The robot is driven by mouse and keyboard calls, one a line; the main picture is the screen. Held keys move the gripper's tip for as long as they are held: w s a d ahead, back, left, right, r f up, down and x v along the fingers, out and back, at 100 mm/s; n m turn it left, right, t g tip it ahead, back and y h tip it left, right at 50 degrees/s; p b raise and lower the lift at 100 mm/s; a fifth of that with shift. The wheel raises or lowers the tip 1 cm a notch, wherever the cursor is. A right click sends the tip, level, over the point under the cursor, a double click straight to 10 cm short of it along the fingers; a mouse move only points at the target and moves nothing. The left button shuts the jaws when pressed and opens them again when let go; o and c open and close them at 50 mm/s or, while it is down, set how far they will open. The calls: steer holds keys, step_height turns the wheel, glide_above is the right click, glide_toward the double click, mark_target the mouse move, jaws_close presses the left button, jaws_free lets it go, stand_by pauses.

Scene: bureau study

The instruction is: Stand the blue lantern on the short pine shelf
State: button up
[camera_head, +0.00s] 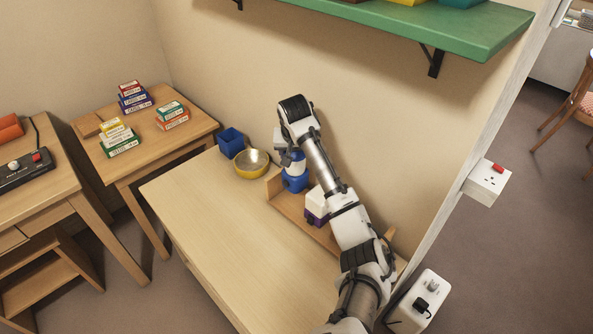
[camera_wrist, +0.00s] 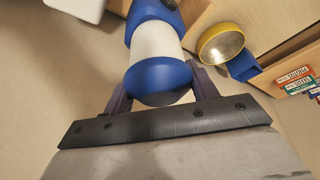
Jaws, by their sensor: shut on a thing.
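The blue lantern (camera_head: 295,183), with a white middle band, is at the left end of the short pine shelf (camera_head: 285,205), partly hidden by my arm in the head view. I cannot tell whether its base touches the shelf. In the wrist view the lantern (camera_wrist: 155,45) is between the two fingers of my gripper (camera_wrist: 160,82), which is shut on it near its closer blue end. In the head view my gripper (camera_head: 288,155) is largely hidden behind my wrist. The shelf is low, with an upright end board, and lies along the wall on the desk.
A purple and white box (camera_head: 316,205) stands on the shelf, right of the lantern. A yellow bowl (camera_head: 251,163) and a blue cup-like box (camera_head: 231,142) are left of the shelf. The desk front (camera_head: 235,235) is clear. A green wall shelf (camera_head: 430,25) hangs above.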

mark_target(295, 157)
steer(key=shift+f+p, duration=0.55)
steer(key=shift+f, duration=3.25)
steer(key=shift+f, duration=0.1)
steer(key=o, duration=1.6)
steer(key=shift+c, duration=0.2)
steer(key=b+v, duration=0.2)
steer(key=v, duration=1)
steer(key=shift+b, duration=0.3)
